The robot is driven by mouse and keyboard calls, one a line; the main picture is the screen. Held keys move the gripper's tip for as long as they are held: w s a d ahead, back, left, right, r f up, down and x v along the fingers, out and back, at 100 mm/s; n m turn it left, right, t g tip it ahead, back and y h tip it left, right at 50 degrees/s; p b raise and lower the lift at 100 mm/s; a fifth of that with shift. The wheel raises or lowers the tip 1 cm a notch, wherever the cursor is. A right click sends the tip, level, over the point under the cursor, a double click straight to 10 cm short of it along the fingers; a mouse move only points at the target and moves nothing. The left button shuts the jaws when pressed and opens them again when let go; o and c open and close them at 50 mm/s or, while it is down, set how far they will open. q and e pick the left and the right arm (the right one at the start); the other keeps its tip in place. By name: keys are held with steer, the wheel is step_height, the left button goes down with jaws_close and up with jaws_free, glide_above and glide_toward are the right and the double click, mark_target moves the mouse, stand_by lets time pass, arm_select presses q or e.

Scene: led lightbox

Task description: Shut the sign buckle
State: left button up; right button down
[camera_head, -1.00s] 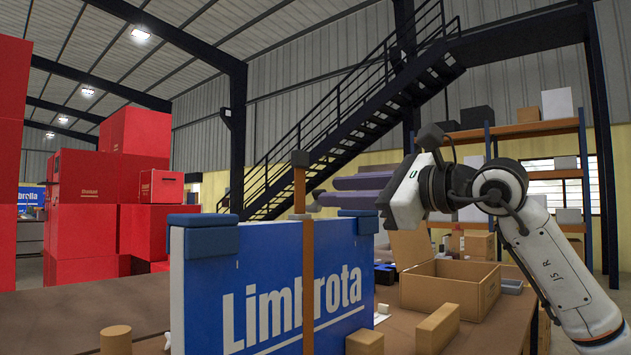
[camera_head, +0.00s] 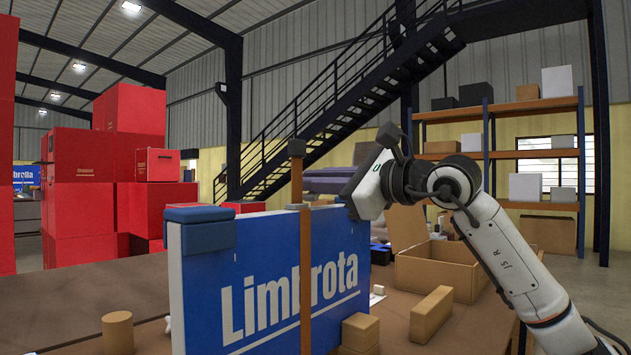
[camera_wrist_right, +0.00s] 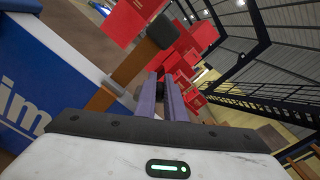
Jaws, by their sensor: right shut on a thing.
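The blue sign (camera_head: 262,282) with white "Limbrota" lettering stands upright on the brown table; its edge also shows in the right wrist view (camera_wrist_right: 35,65). The sign buckle (camera_head: 306,255) is a brown strap-like bar down its front. Its upper part stands up above the sign's top edge, with a dark tip in the right wrist view (camera_wrist_right: 163,30). My right gripper (camera_head: 322,204) reaches in from the right at the sign's top edge. My left gripper is out of view.
An open cardboard box (camera_head: 440,270) stands right of the sign. Wooden blocks (camera_head: 431,314) and (camera_head: 360,332) lie before it, and a wooden cylinder (camera_head: 117,332) stands at front left. Red boxes (camera_head: 85,220) are stacked at the left. The table left of the sign is mostly clear.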

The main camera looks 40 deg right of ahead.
steer(key=shift+f, duration=0.1)
steer(key=m, duration=0.2)
steer(key=d+f+m+b, duration=0.1)
steer(key=m, duration=0.1)
steer(key=shift+w+d+m, duration=0.1)
steer(key=shift+m, duration=0.2)
steer(key=shift+d+f+m+b, duration=0.2)
steer(key=shift+f+m+b, duration=0.2)
steer(key=shift+m, duration=0.6)
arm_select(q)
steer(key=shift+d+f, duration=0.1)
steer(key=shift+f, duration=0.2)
arm_select(e)
steer(key=shift+m, duration=0.3)
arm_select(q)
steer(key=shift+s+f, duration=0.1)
arm_select(e)
steer(key=c, duration=1.8)
jaws_free()
steer(key=shift+d, duration=0.1)
steer(key=shift+c, duration=0.2)
